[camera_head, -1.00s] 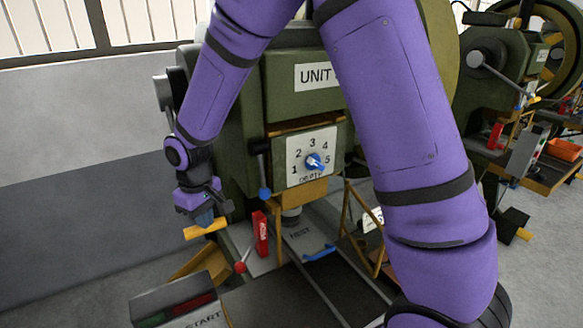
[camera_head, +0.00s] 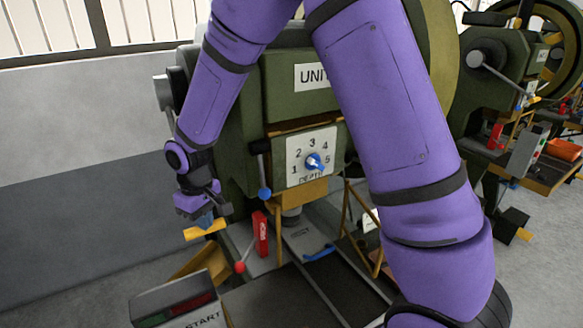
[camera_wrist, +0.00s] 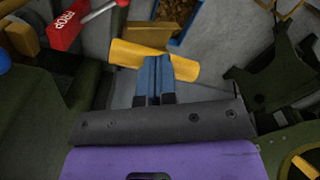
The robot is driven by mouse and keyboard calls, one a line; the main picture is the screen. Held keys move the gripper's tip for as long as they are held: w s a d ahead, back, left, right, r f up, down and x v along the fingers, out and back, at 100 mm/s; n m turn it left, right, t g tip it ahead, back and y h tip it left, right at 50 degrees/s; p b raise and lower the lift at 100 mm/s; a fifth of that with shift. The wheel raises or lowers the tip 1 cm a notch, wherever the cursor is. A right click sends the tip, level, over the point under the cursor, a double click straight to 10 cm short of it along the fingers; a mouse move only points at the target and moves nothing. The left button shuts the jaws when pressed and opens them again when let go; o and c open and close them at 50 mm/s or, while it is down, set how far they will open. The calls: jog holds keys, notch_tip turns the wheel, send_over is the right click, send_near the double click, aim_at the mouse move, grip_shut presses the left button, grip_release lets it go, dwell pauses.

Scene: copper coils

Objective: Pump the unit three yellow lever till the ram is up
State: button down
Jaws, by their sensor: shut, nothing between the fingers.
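A yellow bar-shaped lever end (camera_head: 205,231) sticks out at the lower left of the green press (camera_head: 300,93). The press sign reads "UNIT" (camera_head: 309,76); its number is hidden behind my arm. My gripper (camera_head: 206,222) points down at the yellow bar. In the wrist view, my shut blue fingers (camera_wrist: 154,62) overlap the middle of the yellow bar (camera_wrist: 128,54), with nothing between them. The fingertips look in contact with the bar, but I cannot tell for sure. I cannot make out the ram's height.
A red prop block (camera_head: 261,233) and a red-knobbed lever (camera_head: 240,267) are close right of the yellow bar. A depth dial (camera_head: 313,160) and a blue-knobbed lever (camera_head: 265,192) are on the press. A START box (camera_head: 180,302) stands in front. Similar machines are at right.

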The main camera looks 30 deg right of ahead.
jog(key=s+r, duration=0.6)
jog(key=r, duration=0.6)
dwell(0.5)
jog(key=shift+f, duration=0.1)
dwell(0.4)
jog(key=shift+f, duration=0.65)
jog(key=shift+w+f, duration=0.35)
jog(key=shift+f, duration=0.5)
jog(key=shift+w+f, duration=0.4)
jog(key=shift+f, duration=0.45)
jog(key=shift+w+f, duration=0.35)
jog(key=shift+f, duration=0.5)
